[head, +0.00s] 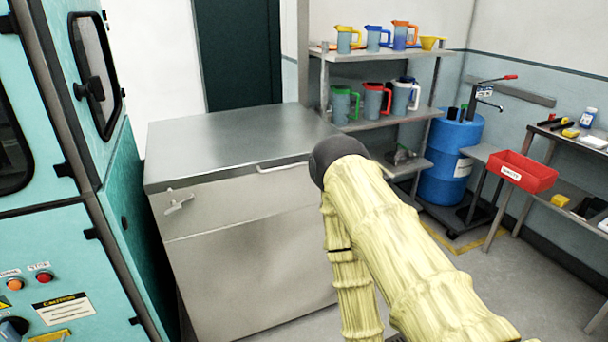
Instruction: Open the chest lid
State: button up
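The chest (255,255) is a large stainless steel box standing left of centre in the head view. Its flat lid (240,140) lies shut on top. A pale bar handle (283,167) sits at the lid's front edge, right of its middle. A small metal latch or lever (179,203) is on the upper left of the front face. My arm, in a pale yellow sleeve with a dark rounded joint, rises in front of the chest's right side and hides part of it. My gripper cannot be seen.
A turquoise machine (120,190) stands close on the chest's left. Behind to the right are a shelf rack (385,120) with jugs, a blue drum (450,160) with a pump, and a red bin (522,172) by a bench. Some grey floor (500,285) is clear at right.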

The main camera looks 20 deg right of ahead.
aim_at(184, 152)
jog(key=z, duration=0.8)
jog(key=i, duration=0.7)
jog(key=u, duration=0.35)
